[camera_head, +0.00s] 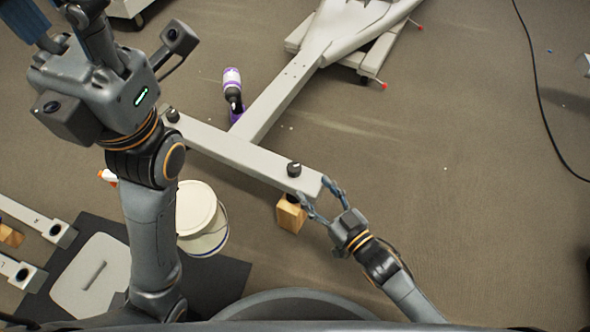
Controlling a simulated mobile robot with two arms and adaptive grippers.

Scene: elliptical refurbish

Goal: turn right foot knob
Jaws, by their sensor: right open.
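The right foot knob (294,169) is a small black knob on top of the right end of a pale grey crossbar (240,152). A similar black knob (172,115) sits near the bar's left end. My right gripper (313,187) is open at the bar's right end, its fingers spread beside the end and close to the knob. Whether a finger touches the bar is not clear. My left gripper (95,85) is large and near the camera at upper left, its fingertips cut off by the top edge.
A wooden block (291,215) stands below the bar's right end. A white bucket (202,215) and a dark mat (225,275) are at lower left. A black cable (540,95) lies right; the right floor is mostly clear.

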